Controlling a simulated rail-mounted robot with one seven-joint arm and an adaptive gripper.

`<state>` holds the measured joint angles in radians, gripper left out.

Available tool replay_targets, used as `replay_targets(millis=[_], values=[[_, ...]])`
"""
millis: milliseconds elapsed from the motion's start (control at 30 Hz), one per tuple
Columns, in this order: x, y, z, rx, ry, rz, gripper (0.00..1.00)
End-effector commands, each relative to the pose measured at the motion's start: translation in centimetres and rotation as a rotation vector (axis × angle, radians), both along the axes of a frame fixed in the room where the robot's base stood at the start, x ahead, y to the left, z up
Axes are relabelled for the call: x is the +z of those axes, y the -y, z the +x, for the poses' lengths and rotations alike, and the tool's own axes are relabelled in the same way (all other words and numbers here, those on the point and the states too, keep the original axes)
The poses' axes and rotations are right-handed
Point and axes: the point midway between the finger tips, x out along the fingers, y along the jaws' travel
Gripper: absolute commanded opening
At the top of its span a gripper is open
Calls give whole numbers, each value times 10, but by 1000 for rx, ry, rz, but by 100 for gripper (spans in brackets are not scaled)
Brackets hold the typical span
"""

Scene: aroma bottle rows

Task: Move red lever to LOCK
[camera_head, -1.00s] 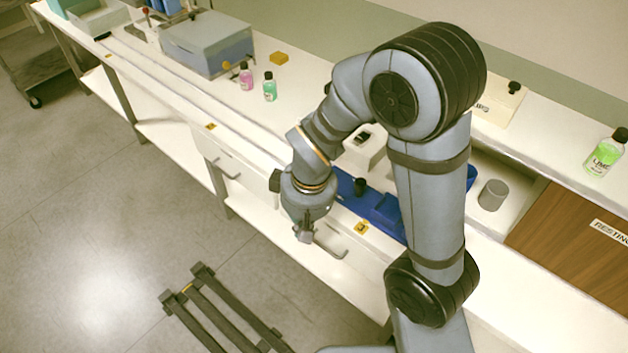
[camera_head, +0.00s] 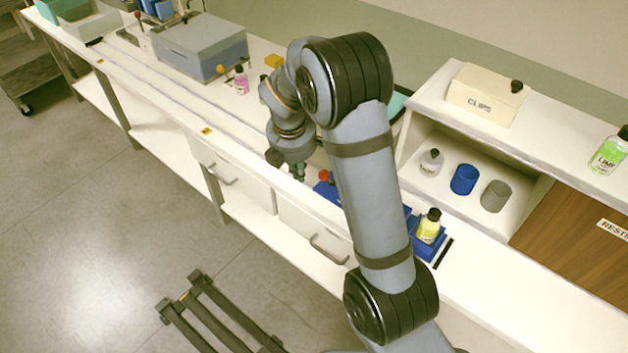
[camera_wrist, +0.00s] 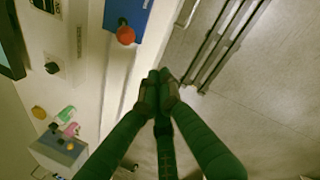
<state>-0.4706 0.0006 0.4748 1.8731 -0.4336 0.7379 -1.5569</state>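A red ball-shaped knob (camera_head: 325,175) stands over the blue base (camera_head: 326,193) on the bench, partly hidden by my arm. The wrist view shows this red knob (camera_wrist: 125,36) on a dark stem against a blue panel (camera_wrist: 140,12). I cannot read a LOCK mark in either view. A smaller red-topped stick (camera_head: 138,15) stands far left, behind the grey box. My gripper (camera_head: 299,172) hangs just left of the near red knob, apart from it. In the wrist view, its fingertips (camera_wrist: 157,82) are together with nothing visible between them.
A yellow bottle (camera_head: 429,226) stands in a blue holder to the right of my arm. A pink bottle (camera_head: 241,82) stands beside the grey box (camera_head: 200,48). A shelf with a CLIPS box (camera_head: 487,95) stands right.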

Motion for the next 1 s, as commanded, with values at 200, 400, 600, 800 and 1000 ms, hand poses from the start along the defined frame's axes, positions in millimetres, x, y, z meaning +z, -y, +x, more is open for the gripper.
replay_targets(millis=[200,400,600,800,1000], values=[[0,1,-3,190,-20,-45,0],[-1,1,-3,220,-20,-51,0],[-1,1,-3,219,-20,-51,0],[-15,2,-1,219,-24,-52,0],[-52,4,6,217,-27,-52,0]])
